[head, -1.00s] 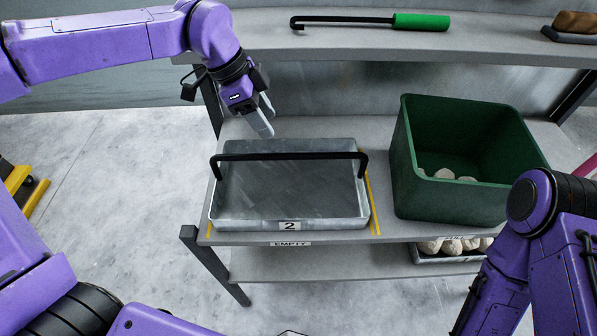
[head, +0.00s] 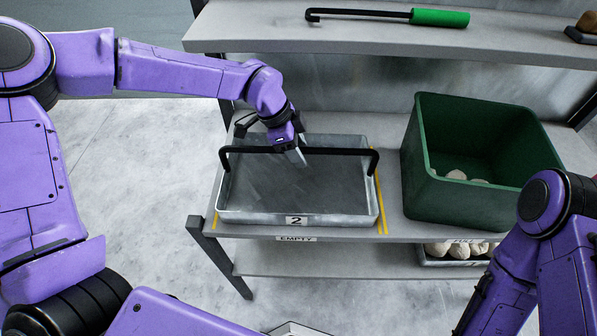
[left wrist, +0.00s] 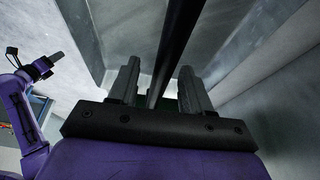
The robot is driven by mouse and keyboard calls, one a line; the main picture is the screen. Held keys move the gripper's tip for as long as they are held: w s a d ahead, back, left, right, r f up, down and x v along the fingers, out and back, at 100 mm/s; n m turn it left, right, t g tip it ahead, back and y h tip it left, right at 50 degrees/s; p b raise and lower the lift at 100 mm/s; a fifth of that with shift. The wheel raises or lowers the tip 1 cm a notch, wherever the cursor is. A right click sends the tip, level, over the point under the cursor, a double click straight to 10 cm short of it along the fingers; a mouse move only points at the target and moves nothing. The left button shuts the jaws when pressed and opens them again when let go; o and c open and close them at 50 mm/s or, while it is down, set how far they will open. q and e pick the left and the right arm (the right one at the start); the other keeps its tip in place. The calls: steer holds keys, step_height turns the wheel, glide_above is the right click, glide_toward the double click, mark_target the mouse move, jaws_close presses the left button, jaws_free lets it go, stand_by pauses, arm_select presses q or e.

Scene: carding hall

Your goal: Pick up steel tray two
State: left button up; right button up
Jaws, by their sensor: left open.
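Steel tray two (head: 250,216) is a shallow grey metal tray with a "2" label on its front wall. It sits on the shelf between yellow lines and looks empty. Its black bar handle (head: 345,151) stands up across it. My left gripper (head: 299,158) is open at the middle of the handle, pointing down. In the left wrist view the handle bar (left wrist: 176,45) runs between the two open fingers (left wrist: 158,82). My right arm is at the right of the head view with its gripper out of frame; the right gripper (left wrist: 48,62) shows small in the left wrist view, its jaws unclear.
A green bin (head: 470,205) with pale lumps stands right of the tray. A green-handled black hook tool (head: 440,17) lies on the upper shelf. Open floor is at the left.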

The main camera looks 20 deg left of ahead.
arm_select(q)
steer(key=shift+w+d+f, duration=0.1)
steer(key=shift+f, duration=0.15)
jaws_close()
steer(key=shift+r, duration=0.15)
stand_by(1.1)
